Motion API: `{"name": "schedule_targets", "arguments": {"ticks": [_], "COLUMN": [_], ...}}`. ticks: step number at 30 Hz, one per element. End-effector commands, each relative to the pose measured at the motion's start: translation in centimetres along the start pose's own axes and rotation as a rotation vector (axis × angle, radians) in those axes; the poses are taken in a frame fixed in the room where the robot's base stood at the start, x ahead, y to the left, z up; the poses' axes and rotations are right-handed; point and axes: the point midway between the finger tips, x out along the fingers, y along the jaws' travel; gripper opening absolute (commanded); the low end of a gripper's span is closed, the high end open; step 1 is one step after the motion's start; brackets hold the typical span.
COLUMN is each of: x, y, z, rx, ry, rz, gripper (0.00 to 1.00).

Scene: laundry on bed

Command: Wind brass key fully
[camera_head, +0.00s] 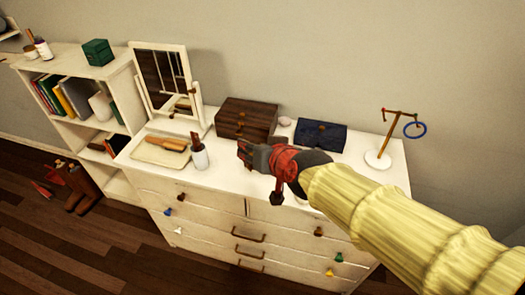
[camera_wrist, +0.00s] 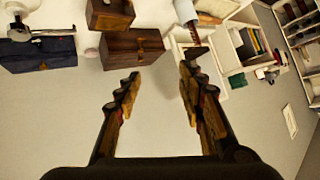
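No brass key can be made out for certain. A dark brown wooden box (camera_head: 247,118) with a small brass-coloured fitting stands at the back of the white dresser; it also shows in the wrist view (camera_wrist: 130,50). A smaller brown box (camera_wrist: 108,14) with a brass-coloured detail shows at the top of the wrist view; I cannot place it surely in the head view. My gripper (camera_head: 243,152) is over the dresser, in front of the wooden box, pointing left. In the wrist view its two fingers (camera_wrist: 160,72) are apart with nothing between them.
A bookshelf (camera_head: 115,75) stands left.

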Motion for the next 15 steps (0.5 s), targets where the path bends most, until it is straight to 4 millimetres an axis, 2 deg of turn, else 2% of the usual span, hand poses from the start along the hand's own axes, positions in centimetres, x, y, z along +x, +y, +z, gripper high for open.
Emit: {"name": "schedule_targets", "arguments": {"ticks": [6,15], "x": [-1.6,-1.9], "y": [0.7,0.9], "z": [0.3,0.5], "rx": [-0.009,-0.012], "ry": [-0.034,-0.044], "rz": [0.007,0.009], "gripper": [0.39,0.39]}}
